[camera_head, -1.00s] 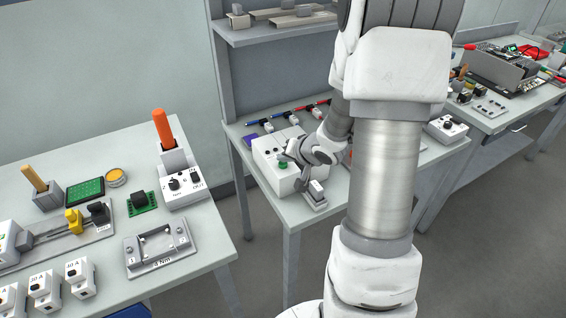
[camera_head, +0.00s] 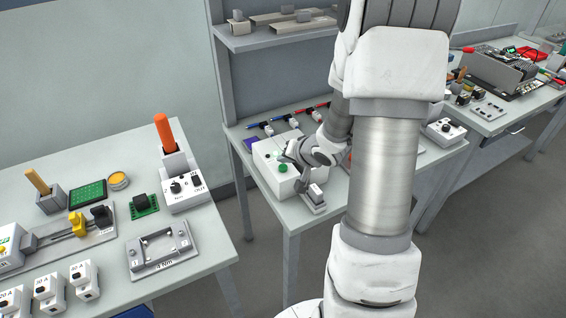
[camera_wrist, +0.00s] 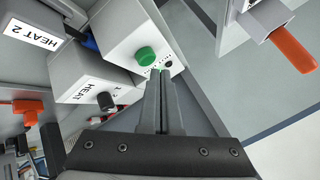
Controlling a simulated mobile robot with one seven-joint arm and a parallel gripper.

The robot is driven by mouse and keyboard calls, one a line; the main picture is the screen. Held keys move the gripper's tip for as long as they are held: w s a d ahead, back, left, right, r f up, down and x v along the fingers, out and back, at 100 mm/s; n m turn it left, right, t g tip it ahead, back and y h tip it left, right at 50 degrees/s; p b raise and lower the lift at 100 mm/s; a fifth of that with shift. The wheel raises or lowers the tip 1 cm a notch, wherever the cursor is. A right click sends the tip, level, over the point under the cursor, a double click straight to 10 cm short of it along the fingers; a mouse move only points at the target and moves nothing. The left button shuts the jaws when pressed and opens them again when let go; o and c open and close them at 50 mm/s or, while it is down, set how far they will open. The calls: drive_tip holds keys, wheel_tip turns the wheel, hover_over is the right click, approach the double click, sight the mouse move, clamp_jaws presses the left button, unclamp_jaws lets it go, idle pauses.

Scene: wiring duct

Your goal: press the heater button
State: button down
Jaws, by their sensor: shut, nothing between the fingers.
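The green round button (camera_wrist: 146,56) sticks out of the face of a white box (camera_wrist: 122,35) in the wrist view. In the head view the green button (camera_head: 283,168) is on the white box (camera_head: 266,152) at the front of the middle table. My gripper (camera_wrist: 160,73) is shut and empty.
A box marked HEAT (camera_wrist: 88,80) with a black knob (camera_wrist: 106,101) sits beside the button box. A HEAT 2 label (camera_wrist: 33,34) shows at upper left. An orange handle (camera_head: 164,131) stands on the left table. A floor gap separates the tables.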

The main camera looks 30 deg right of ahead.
sight(285, 169)
drive_tip(key=shift+r, duration=0.1)
wheel_tip(285, 169, up, 5)
drive_tip(key=p, duration=0.5)
drive_tip(key=shift+p, duration=0.35)
idle(0.6)
